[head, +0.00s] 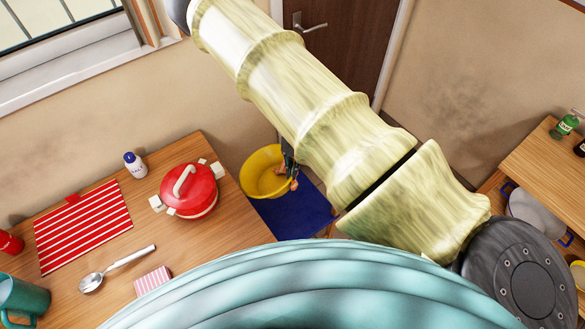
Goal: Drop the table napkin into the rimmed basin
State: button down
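A small pink-and-white striped folded piece (152,281), which looks like the table napkin, lies near the front edge of the wooden table. A larger red-and-white striped cloth (84,226) lies flat at the table's left. The yellow rimmed basin (262,178) stands beyond the table's right edge, on or beside a blue mat. A dark part with orange-brown ends (291,171) shows at the basin's right rim, partly hidden by my arm. It may be my gripper; its fingers and anything in them cannot be made out.
A red lidded pot (189,190), a white bottle (135,165), a spoon (117,268) and a teal mug (24,299) stand or lie on the table. A wooden shelf with a green bottle (565,125) is at the right. A brown door (340,40) is behind.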

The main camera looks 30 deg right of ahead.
jog(key=shift+f+b, duration=1.1)
jog(key=shift+f, duration=1)
jog(key=c, duration=1)
grip_release()
jog(key=shift+o, duration=0.4)
jog(key=o, duration=0.6)
jog(key=shift+t+h, duration=0.7)
jog(key=shift+t, duration=0.1)
jog(key=shift+w+d+r+p, duration=0.15)
jog(key=shift+r+p, duration=0.35)
jog(key=shift+r, duration=0.5)
jog(key=shift+w+d+r+p, duration=0.15)
jog(key=shift+r+p, duration=0.3)
jog(key=shift+r, duration=0.5)
jog(key=shift+w+d+r+p, duration=0.15)
jog(key=shift+r+p, duration=0.35)
jog(key=shift+r, duration=0.5)
